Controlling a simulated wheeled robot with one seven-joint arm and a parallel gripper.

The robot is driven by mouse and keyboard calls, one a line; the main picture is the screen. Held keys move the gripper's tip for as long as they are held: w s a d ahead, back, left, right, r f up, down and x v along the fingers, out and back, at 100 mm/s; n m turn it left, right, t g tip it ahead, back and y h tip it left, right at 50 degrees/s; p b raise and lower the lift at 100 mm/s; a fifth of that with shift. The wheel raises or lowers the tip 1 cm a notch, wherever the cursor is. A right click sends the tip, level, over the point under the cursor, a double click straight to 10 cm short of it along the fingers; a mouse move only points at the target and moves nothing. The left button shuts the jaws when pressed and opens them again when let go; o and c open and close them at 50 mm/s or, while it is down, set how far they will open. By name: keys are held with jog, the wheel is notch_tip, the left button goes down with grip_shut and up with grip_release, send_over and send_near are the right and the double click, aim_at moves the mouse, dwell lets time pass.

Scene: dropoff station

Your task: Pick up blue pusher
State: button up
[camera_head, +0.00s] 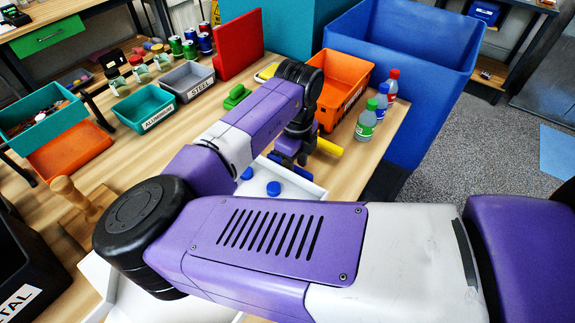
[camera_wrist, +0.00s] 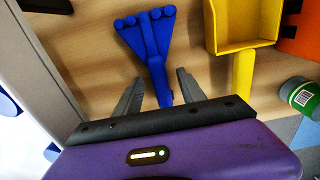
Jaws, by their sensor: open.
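The blue pusher (camera_wrist: 150,38) lies on the wooden table in the wrist view, its wide, fan-shaped end away from me and its handle toward my gripper. My gripper (camera_wrist: 160,78) is open, with one finger on each side of the handle's lower end and visible gaps between. It holds nothing. In the head view, part of the blue pusher (camera_head: 287,146) shows below my wrist, and my arm hides the rest. I cannot tell how far my fingers are above the table.
A yellow scoop (camera_wrist: 243,72) lies right of the pusher. A green-labelled bottle (camera_wrist: 299,95) stands farther right, near the orange bin (camera_head: 341,82). A white tray (camera_head: 308,190) with blue caps is close on the near side. A large blue bin (camera_head: 405,75) stands beyond the table's right edge.

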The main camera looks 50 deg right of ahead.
jog(key=shift+f, duration=0.7)
grip_shut()
dwell(0.9)
